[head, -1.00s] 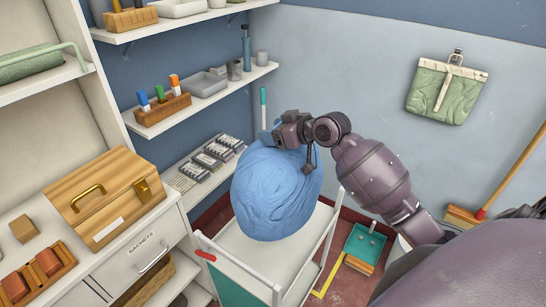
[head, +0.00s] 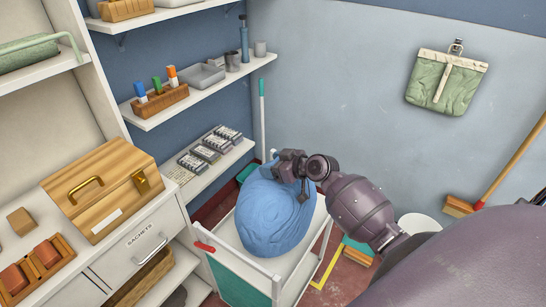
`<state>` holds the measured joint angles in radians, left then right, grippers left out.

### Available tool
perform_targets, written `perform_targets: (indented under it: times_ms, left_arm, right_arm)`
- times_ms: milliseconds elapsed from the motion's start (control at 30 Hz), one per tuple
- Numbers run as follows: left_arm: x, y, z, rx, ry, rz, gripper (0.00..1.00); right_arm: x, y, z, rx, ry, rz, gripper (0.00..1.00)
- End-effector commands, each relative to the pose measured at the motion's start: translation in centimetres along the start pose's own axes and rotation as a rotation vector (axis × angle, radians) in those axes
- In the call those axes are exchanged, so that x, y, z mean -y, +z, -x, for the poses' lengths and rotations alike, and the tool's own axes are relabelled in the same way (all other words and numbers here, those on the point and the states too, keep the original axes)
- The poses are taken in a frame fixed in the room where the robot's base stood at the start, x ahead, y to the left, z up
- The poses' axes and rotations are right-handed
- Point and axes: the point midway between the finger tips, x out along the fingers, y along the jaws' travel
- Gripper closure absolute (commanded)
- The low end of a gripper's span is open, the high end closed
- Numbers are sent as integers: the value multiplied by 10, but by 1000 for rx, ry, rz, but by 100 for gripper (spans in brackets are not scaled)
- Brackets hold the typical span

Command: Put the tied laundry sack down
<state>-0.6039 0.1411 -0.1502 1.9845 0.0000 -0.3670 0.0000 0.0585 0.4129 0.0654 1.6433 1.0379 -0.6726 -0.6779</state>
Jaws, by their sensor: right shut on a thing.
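The tied laundry sack (head: 272,218) is a large round blue bundle. It sits at or just over the top tray of a white trolley (head: 234,240); I cannot tell whether its full weight rests there. My right gripper (head: 292,178) is at the top of the sack, shut on it where its neck gathers. The fingertips and the tie are mostly hidden by the gripper itself. My left gripper is not in view.
The trolley has raised side rails and a red handle grip (head: 204,247). A wooden box (head: 102,192) stands on the cabinet at left. Shelves hold small items. A broom (head: 510,165) leans at right, near a white bucket (head: 418,223).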

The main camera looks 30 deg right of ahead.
Motion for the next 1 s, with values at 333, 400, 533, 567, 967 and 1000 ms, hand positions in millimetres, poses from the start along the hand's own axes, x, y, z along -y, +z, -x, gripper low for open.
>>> perform_targets:
  times_ms: [333,400,533,567,967,1000]
  left_arm:
    - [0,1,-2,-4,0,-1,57]
    - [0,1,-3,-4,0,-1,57]
    - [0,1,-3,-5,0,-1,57]
    - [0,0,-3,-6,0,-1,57]
    - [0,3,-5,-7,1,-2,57]
    - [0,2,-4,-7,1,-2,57]
  right_arm:
    - [0,26,-12,-6,1,-2,100]
    - [0,31,-15,-7,1,0,100]
    - [-1,36,-17,-8,2,1,100]
    - [-1,37,-17,-8,2,1,100]
    - [-1,39,-18,-8,2,2,100]
    - [0,42,-18,-1,0,-1,32]
